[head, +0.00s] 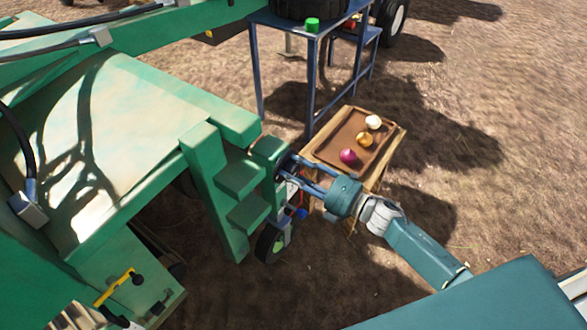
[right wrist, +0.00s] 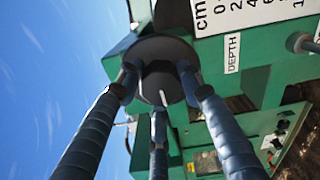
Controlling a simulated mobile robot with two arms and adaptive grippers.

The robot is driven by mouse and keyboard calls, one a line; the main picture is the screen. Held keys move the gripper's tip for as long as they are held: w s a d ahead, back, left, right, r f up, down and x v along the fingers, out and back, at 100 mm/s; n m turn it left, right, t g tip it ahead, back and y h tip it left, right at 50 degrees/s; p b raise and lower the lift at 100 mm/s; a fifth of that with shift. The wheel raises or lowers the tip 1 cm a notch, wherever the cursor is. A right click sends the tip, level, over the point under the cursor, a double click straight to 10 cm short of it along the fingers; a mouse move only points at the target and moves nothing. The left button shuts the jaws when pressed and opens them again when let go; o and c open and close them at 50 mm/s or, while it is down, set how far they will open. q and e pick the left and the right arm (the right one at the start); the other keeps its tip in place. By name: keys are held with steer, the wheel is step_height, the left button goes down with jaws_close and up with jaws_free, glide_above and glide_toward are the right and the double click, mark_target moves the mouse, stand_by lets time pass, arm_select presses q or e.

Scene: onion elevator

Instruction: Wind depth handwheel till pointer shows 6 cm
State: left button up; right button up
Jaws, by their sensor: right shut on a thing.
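The depth handwheel (right wrist: 160,88) is a dark round wheel on the green machine. In the right wrist view it fills the space between my fingers. My right gripper (head: 293,172) is at the machine's corner in the head view, its fingers shut around the handwheel. A white scale plate (right wrist: 255,14) marked in cm, with 0, 2, 4, 6 readable, lies at the top of the right wrist view, cut by the frame edge. A "DEPTH" label (right wrist: 233,51) is beside it. I cannot make out the pointer. My left gripper is not in view.
A wooden crate (head: 397,140) with onions, white, yellow and purple, stands beyond my right forearm. Green steps (head: 240,178) and a small wheel (head: 269,242) are near the gripper. Bare soil lies below right.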

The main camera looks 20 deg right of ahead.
steer(key=shift+w+d+r, duration=0.3)
steer(key=shift+d, duration=0.05)
steer(key=o, duration=0.9)
steer(key=shift+o, duration=1.2)
steer(key=shift+f, duration=0.1)
steer(key=shift+s+f, duration=0.1)
steer(key=v, duration=1.2)
